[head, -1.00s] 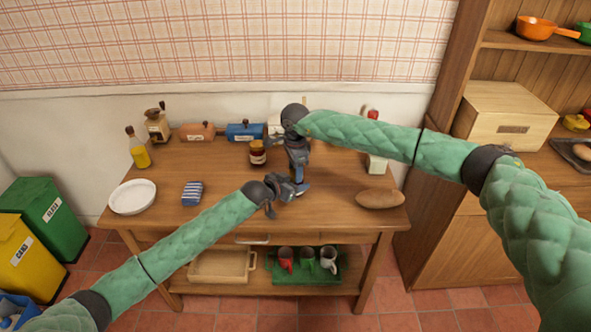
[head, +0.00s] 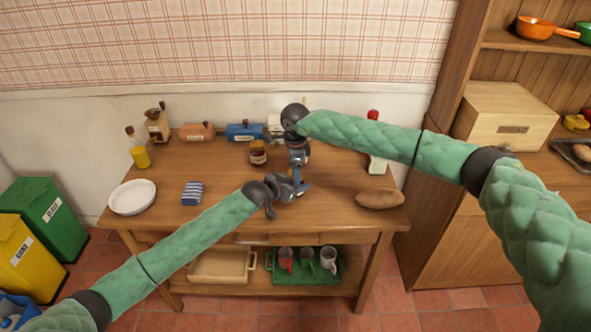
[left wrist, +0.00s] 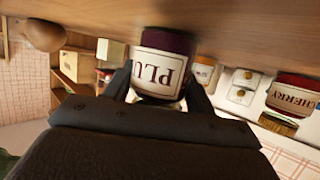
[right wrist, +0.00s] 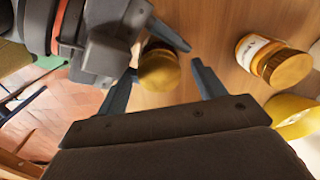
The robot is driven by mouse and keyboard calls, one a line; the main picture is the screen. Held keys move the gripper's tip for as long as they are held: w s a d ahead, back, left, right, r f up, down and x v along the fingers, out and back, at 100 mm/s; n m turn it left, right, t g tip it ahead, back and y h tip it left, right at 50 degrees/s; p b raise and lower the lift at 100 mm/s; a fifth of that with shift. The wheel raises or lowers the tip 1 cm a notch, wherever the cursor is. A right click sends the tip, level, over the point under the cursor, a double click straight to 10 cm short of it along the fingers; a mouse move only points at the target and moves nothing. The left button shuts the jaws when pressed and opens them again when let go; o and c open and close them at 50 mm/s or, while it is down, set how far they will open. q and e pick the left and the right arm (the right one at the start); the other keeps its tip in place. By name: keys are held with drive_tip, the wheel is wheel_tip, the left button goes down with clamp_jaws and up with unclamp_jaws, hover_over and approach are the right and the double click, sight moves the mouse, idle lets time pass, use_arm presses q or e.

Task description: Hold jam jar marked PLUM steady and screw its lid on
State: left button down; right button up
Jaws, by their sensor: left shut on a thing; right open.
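The jar marked PLUM (left wrist: 158,68) is dark with a cream label and shows in the left wrist view, upside down there. My left gripper (head: 298,187) is shut on its sides, close over the table top. A gold lid (right wrist: 158,68) shows in the right wrist view, beside the left gripper's finger and over where the jar is held. Whether its thread is engaged cannot be seen. My right gripper (right wrist: 185,60) is open above, with its fingers on either side of the lid and gaps visible. In the head view the arms mostly hide the jar.
A CHERRY jar (left wrist: 292,92) shows in the left wrist view. A loaf-like brown thing (head: 380,199) lies at the right, a white dish (head: 132,197) at the left.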

drive_tip(key=shift+r, duration=2.2)
drive_tip(key=shift+r, duration=0.1)
drive_tip(key=shift+c, duration=0.3)
drive_tip(key=shift+a+r, duration=0.15)
drive_tip(key=shift+r, duration=0.1)
drive_tip(key=shift+r+m, duration=0.4)
drive_tip(key=shift+r, duration=1)
drive_tip(key=shift+f, duration=4)
